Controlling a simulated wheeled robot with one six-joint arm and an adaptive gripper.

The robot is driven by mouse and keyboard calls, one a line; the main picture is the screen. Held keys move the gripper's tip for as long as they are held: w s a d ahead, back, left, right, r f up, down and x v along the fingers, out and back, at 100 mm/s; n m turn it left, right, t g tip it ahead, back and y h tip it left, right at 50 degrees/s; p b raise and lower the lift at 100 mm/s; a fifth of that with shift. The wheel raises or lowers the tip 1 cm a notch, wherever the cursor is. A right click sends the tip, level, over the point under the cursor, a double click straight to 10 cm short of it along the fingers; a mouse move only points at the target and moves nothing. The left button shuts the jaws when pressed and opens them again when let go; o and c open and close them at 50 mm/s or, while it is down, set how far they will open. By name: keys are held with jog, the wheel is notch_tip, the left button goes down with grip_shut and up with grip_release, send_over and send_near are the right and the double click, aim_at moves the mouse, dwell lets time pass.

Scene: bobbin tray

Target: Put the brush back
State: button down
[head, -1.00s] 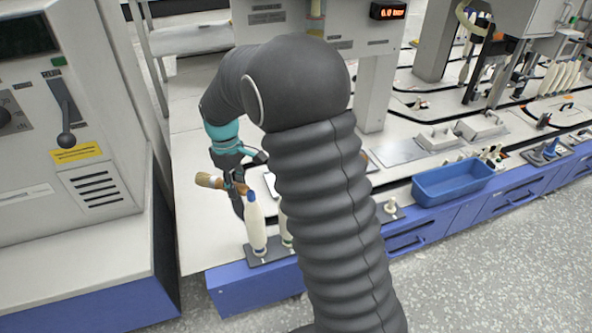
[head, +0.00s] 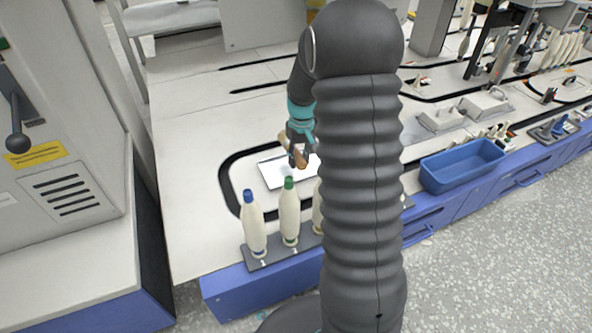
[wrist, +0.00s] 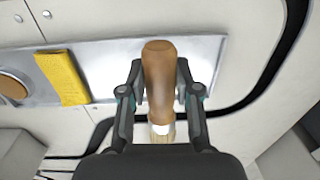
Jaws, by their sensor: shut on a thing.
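My gripper (wrist: 160,92) is shut on the brush (wrist: 159,68), with one finger on each side of its brown wooden handle. The pale bristle end points back toward the wrist in the wrist view. In the head view the brush (head: 299,155) shows small at the gripper (head: 298,150), partly hidden by my arm. Below or behind the brush lies a silvery metal plate (wrist: 105,60), which also shows in the head view (head: 272,172). I cannot tell whether the brush touches it.
A yellow block (wrist: 62,78) and a round brown-topped thing (wrist: 14,90) are on the plate. Several bobbins (head: 254,225) stand on a dark strip at the front edge. A blue bin (head: 462,166) sits to the right. The bench's left part is clear.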

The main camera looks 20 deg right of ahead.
aim_at(299, 179)
jog(key=shift+f+b, duration=0.3)
jog(key=shift+f, duration=2.05)
jog(key=shift+f, duration=0.15)
jog(key=c, duration=0.8)
grip_release()
